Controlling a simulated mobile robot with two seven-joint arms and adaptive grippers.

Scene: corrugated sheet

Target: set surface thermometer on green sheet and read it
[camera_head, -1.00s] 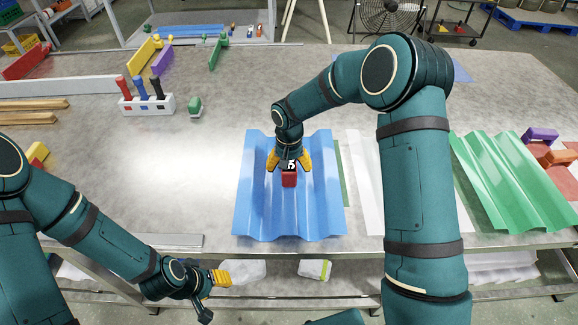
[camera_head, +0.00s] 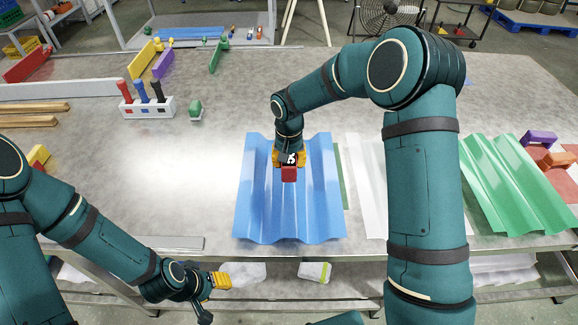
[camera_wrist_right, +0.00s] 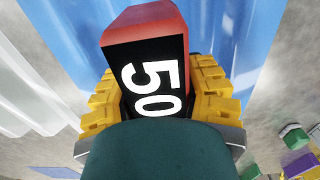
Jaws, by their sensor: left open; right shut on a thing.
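The surface thermometer, a red block (camera_head: 289,174) with a black display, stands over the blue corrugated sheet (camera_head: 255,205). In the right wrist view the thermometer (camera_wrist_right: 147,70) shows a large white "50", turned sideways. My right gripper (camera_head: 289,160) is shut on it, yellow fingers on both sides. I cannot tell whether the thermometer touches the blue sheet. The green corrugated sheet (camera_head: 508,180) lies at the right of the table, with no gripper on it. My left gripper (camera_head: 219,281) is open and empty, in front of the table's front edge.
A white sheet (camera_head: 371,190) lies between the blue and green sheets, partly behind my right arm. Orange (camera_head: 557,160) and purple (camera_head: 540,138) blocks sit by the green sheet. A white marker holder (camera_head: 147,108) and small green block (camera_head: 195,109) stand left; bare table lies below them.

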